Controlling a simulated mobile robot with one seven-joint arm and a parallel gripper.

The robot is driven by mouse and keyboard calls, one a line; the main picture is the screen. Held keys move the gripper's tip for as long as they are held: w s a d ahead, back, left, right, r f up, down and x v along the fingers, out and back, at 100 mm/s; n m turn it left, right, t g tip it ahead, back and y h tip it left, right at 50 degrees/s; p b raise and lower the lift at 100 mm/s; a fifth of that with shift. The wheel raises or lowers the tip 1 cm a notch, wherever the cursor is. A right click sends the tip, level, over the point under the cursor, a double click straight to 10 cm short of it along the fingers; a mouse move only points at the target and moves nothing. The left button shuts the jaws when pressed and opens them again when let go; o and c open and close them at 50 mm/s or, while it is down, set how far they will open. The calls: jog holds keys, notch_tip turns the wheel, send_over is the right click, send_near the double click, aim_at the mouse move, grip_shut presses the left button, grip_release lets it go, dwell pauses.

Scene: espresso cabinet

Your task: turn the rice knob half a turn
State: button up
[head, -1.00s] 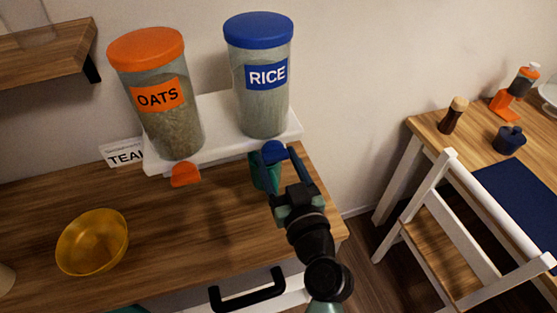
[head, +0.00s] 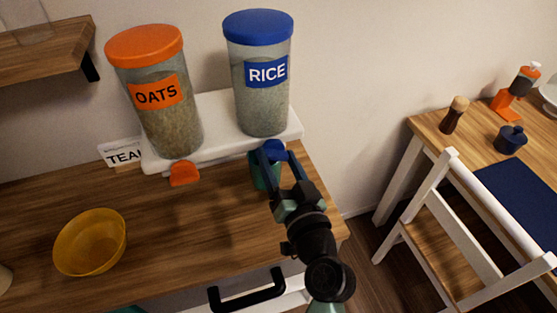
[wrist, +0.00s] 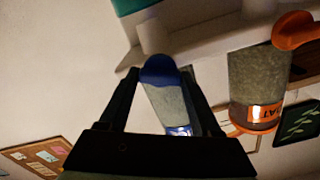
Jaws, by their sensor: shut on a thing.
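The rice dispenser is a clear canister (head: 262,105) with a blue lid and a blue RICE label. Its blue knob (head: 274,148) is low on the front of the white base. My gripper (head: 273,158) is shut on this knob, one finger on each side. In the wrist view the blue knob (wrist: 160,71) sits between my two fingers (wrist: 161,78), with the rice canister (wrist: 172,108) behind it. My fingers hide part of the knob in the head view.
The oats canister (head: 160,105) with its orange knob (head: 184,174) stands to the left on the same white base (head: 215,139). A green cup (head: 258,174) is under the rice knob, partly hidden. A yellow bowl (head: 90,243) is on the counter at left.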

jog(key=m, duration=0.3)
jog(key=shift+m, duration=0.4)
jog(key=m+p, duration=0.1)
jog(key=m, duration=0.2)
jog(key=shift+m, duration=0.3)
jog(key=m+p, duration=0.1)
jog(key=m, duration=0.2)
jog(key=shift+d+m, duration=0.1)
jog(key=shift+m, duration=0.2)
jog(key=shift+m+p, duration=0.4)
jog(key=shift+m, duration=1.1)
jog(key=shift+f, duration=0.1)
jog(key=o, duration=1.4)
jog(key=shift+s, duration=0.15)
